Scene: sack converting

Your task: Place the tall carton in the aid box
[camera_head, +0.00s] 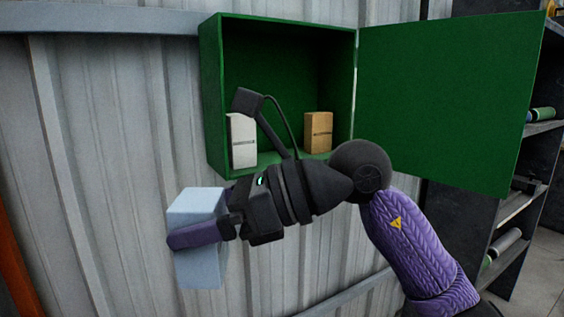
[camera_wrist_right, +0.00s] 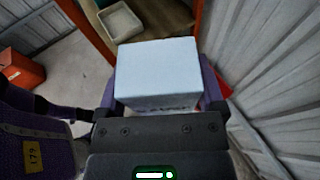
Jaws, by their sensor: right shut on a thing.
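The tall carton (camera_head: 201,271) is pale blue-white and upright in the head view. My right gripper (camera_head: 200,232) is shut on it, with a purple finger across its near face. The carton (camera_wrist_right: 157,75) also shows between the fingers in the right wrist view. The aid box (camera_head: 212,100) is a green wall cabinet with its door (camera_head: 445,100) swung open to the right. The held carton is outside the box, below and left of its opening. My left gripper is not in view.
A white carton (camera_head: 242,142) stands at the left inside the box and a brown carton (camera_head: 318,132) at the right, with a gap between. Dark shelves (camera_head: 520,205) stand at the right. A corrugated wall (camera_head: 110,130) is behind.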

